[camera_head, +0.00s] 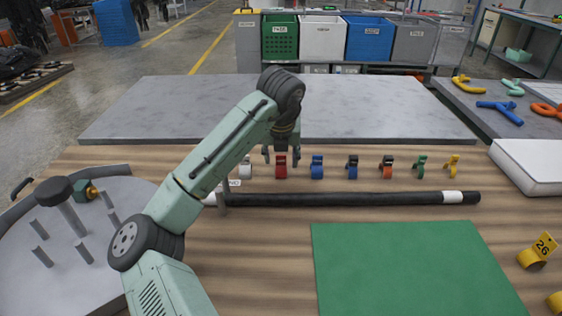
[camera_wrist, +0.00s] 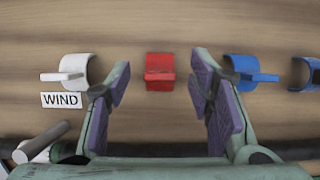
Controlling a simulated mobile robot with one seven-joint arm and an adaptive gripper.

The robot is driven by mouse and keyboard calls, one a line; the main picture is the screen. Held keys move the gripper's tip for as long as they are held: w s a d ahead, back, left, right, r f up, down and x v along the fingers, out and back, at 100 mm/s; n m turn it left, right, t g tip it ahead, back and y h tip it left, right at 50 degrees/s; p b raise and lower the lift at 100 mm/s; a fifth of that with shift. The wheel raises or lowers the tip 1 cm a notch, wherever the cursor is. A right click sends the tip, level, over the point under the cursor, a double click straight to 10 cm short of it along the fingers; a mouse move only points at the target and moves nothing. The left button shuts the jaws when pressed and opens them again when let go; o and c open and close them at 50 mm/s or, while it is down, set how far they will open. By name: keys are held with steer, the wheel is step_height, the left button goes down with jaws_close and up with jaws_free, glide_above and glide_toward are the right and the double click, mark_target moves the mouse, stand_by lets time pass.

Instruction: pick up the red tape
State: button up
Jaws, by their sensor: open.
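The red tape (camera_head: 281,168) stands on the wooden table in a row of small coloured tape rolls. It also shows in the wrist view (camera_wrist: 159,71), centred between my two fingers. My gripper (camera_head: 281,156) is open and empty above the red tape, with one finger to its left and one to its right. In the wrist view the fingers (camera_wrist: 160,88) are spread wide and apart from the tape. The white tape (camera_wrist: 68,71) lies left of the left finger, and a blue tape (camera_wrist: 250,71) lies close beside the right finger.
A long black hose (camera_head: 350,199) lies in front of the row. A WIND label (camera_wrist: 61,100) is below the white tape. More blue, orange, green and yellow tapes (camera_head: 453,165) continue right. A green mat (camera_head: 410,268) lies in front and a round grey tray (camera_head: 25,268) at left.

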steer(key=shift+w+f, duration=0.25)
steer(key=shift+f, duration=0.25)
steer(key=shift+c, duration=0.5)
steer(key=c, duration=0.7)
steer(key=shift+r, duration=0.1)
steer(key=shift+c, duration=0.2)
steer(key=shift+r, duration=0.45)
step_height(320, 180, up, 2)
steer(key=shift+r+b, duration=0.1)
steer(key=shift+b, duration=0.45)
steer(key=s+d+r+b, duration=0.1)
steer(key=s+d+b, duration=0.1)
steer(key=s, duration=1.3)
steer(key=shift+s+d+r+b, duration=0.35)
steer(key=shift+s+d, duration=0.05)
steer(key=shift+d, duration=0.05)
